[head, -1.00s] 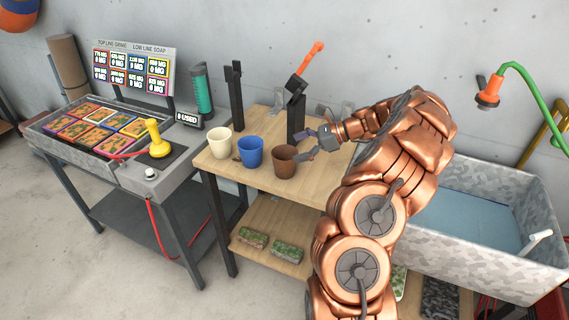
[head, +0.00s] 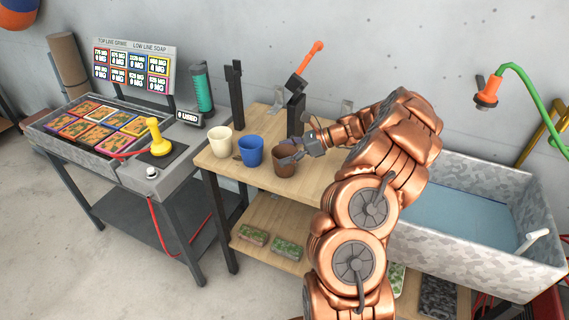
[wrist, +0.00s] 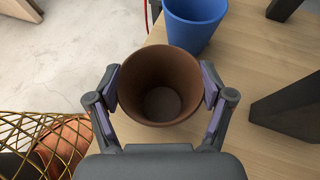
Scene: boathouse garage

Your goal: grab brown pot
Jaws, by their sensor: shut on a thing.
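The brown pot (head: 283,164) stands upright on the wooden bench, at the right end of a row of pots. In the wrist view the brown pot (wrist: 160,108) is empty, and the pads of my gripper (wrist: 160,87) press on its left and right sides. In the head view my gripper (head: 292,150) reaches the pot from the right and hides part of its rim. It is shut on the pot. The pot appears to rest on the bench.
A blue pot (head: 250,151) stands close to the left, with a cream pot (head: 219,141) beyond it. Black posts (head: 296,116) rise behind. A sink (head: 468,222) is at right and a game console (head: 118,150) at left. The bench top (head: 268,183) is clear in front.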

